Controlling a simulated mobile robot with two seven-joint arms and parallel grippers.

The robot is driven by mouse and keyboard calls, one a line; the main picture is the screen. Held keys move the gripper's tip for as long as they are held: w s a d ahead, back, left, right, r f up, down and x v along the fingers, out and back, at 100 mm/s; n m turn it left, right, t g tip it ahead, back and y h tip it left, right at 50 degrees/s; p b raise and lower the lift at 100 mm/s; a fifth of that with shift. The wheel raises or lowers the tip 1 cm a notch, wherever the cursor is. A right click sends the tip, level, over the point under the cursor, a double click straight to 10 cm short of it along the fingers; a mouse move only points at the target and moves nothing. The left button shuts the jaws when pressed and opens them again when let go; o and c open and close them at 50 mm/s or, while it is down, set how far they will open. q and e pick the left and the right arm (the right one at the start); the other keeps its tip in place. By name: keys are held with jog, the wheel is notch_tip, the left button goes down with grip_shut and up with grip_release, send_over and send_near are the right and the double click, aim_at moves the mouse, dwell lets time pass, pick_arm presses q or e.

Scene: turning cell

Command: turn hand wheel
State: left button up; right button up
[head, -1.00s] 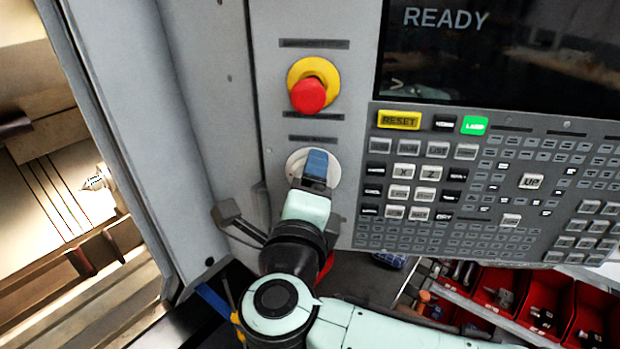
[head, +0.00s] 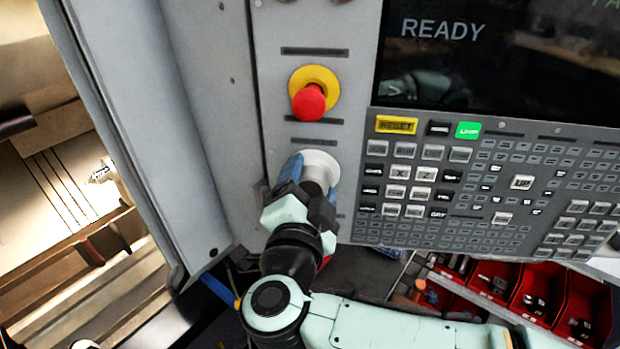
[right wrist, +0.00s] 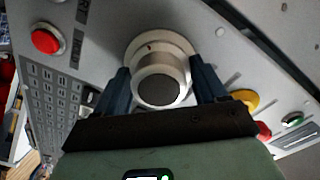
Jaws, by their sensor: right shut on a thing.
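The hand wheel (head: 322,159) is a pale round knob on the grey control panel, below the red emergency stop. It also shows in the right wrist view (right wrist: 158,88) as a silver cylinder with a dark end face on a pale round base. My right gripper (head: 311,183) is at the wheel, with one blue finger on either side of it. In the right wrist view the fingers of this gripper (right wrist: 160,76) flank the cylinder, shut on it. The fingers hide part of the wheel in the head view. My left gripper is not in view.
The red emergency stop (head: 309,102) on its yellow collar sits just above the wheel. The keypad (head: 450,190) is close on the right, under a screen (head: 490,60) reading READY. The machine's door frame (head: 150,130) stands left. Red bins (head: 535,300) are lower right.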

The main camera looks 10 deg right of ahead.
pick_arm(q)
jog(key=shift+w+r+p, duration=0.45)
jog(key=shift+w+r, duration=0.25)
pick_arm(e)
jog(key=shift+n, duration=2.2)
jog(key=shift+f, duration=0.1)
jog(key=o, duration=0.8)
jog(key=shift+c, duration=0.2)
jog(key=shift+s+a, duration=0.25)
jog(key=shift+s, duration=0.2)
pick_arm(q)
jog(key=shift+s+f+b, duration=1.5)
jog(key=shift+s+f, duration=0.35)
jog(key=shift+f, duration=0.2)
pick_arm(e)
jog(key=v, duration=1.2)
jog(key=shift+s, duration=0.2)
